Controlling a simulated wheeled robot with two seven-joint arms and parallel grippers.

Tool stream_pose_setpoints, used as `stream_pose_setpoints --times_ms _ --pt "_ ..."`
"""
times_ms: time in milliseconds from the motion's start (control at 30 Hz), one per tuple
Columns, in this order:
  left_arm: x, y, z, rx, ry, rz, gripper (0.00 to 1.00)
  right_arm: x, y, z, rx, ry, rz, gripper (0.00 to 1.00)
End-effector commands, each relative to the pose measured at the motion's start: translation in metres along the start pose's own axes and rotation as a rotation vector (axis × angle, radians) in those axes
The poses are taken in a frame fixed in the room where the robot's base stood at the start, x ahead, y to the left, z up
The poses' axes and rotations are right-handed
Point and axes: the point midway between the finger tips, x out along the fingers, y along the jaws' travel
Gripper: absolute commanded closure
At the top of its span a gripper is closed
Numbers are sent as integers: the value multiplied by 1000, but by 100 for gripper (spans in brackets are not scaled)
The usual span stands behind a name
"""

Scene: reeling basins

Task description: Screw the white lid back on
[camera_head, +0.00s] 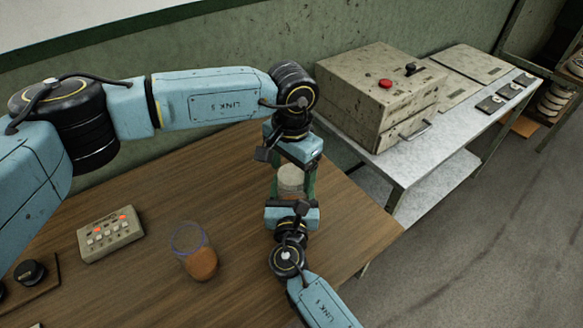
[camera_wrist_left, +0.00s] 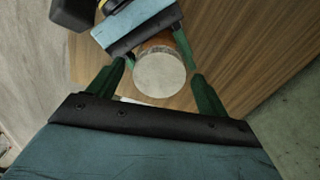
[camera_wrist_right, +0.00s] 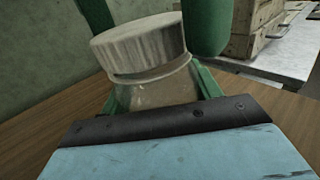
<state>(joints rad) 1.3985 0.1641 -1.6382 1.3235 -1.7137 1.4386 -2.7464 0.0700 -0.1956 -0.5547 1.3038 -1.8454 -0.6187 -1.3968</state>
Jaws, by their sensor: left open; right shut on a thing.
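The white lid (camera_head: 291,177) sits on top of a jar between my two grippers, near the right end of the wooden table. In the right wrist view the lid (camera_wrist_right: 138,46) looks slightly tilted, with a dark gap under its rim above the clear jar (camera_wrist_right: 155,88). My right gripper (camera_wrist_right: 155,85) is shut on the jar body. My left gripper (camera_wrist_left: 160,82) is open above, its green fingers on either side of the lid (camera_wrist_left: 160,74) and apart from it in the left wrist view. The jar's lower part is mostly hidden by the grippers.
A glass with orange-brown contents (camera_head: 202,264) stands on the wooden table (camera_head: 160,210). A button box (camera_head: 110,234) with red lights lies to its left. A metal bench (camera_head: 400,168) with a boxy machine (camera_head: 375,92) stands at the right. Table space around the glass is clear.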

Motion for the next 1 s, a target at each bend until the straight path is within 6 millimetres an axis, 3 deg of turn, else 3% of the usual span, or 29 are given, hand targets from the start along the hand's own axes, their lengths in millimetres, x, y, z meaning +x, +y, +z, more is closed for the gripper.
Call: stream_pose_setpoints --times_ms 167,433,833,1000 --pt "-10 0 0 0 1 -1 22 0 0 -1 -1 1 0 100" --pt "-43 0 0 -1 1 -1 22 0 0 -1 -1 1 0 100" --pt "-45 0 0 -26 -1 0 25 0 0 -1 -1 1 0 100" --pt "-46 0 0 -199 -1 0 25 0 0 -1 -1 1 0 100"
